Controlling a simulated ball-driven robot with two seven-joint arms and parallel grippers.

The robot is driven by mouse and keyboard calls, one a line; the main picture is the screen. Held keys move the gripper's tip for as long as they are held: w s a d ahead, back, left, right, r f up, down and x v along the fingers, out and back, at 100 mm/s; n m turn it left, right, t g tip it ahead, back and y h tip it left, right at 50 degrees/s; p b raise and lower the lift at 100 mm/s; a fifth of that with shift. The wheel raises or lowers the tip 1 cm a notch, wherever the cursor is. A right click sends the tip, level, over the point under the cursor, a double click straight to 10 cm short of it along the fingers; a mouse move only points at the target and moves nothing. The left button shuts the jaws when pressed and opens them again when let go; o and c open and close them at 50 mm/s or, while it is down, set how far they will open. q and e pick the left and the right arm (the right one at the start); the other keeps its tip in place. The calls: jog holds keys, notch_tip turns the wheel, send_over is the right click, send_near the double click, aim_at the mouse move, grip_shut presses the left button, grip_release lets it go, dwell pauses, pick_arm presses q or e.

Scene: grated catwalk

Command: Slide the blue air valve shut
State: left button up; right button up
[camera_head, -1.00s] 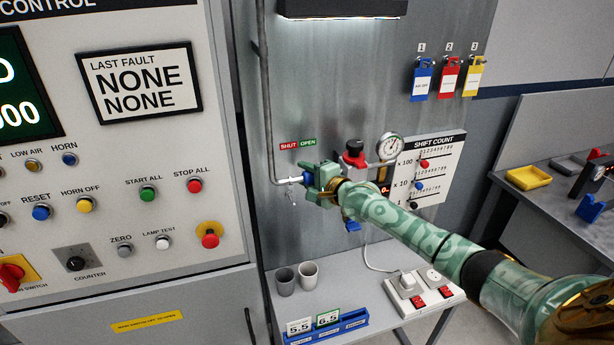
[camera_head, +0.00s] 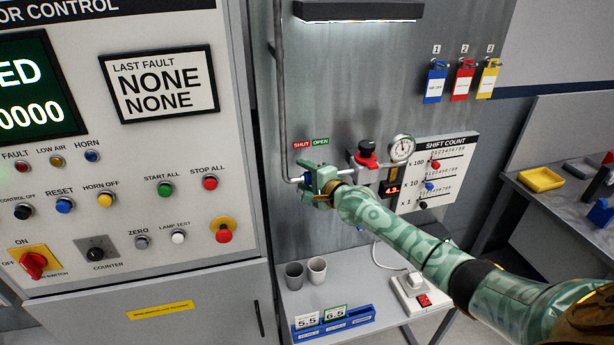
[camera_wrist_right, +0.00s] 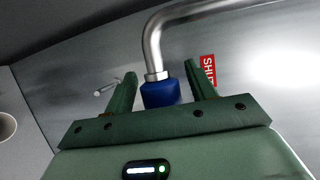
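The blue air valve (camera_wrist_right: 161,94) is a short blue sleeve against a metal collar on the bent grey pipe (camera_wrist_right: 153,45). My right gripper (camera_head: 308,182) is at the pipe end, under the red SHUT label (camera_head: 302,145) and green OPEN label (camera_head: 321,142). In the right wrist view the fingers (camera_wrist_right: 160,72) stand on either side of the sleeve, with a narrow gap visible at each side; contact is not clear. In the head view the gripper mostly hides the valve. My left gripper is not in view.
Right of the valve are a red-topped regulator (camera_head: 366,153), a round gauge (camera_head: 401,149) and a small red display (camera_head: 392,189). A small peg (camera_wrist_right: 106,89) sticks out left of the fingers. Below, a shelf holds two cups (camera_head: 317,269) and a blue rack (camera_head: 335,323).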

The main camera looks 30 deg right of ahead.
jog(key=shift+s+d, duration=0.1)
jog(key=shift+s, duration=0.05)
jog(key=p+v, duration=0.2)
jog(key=v, duration=1.4)
jog(key=shift+p, duration=0.35)
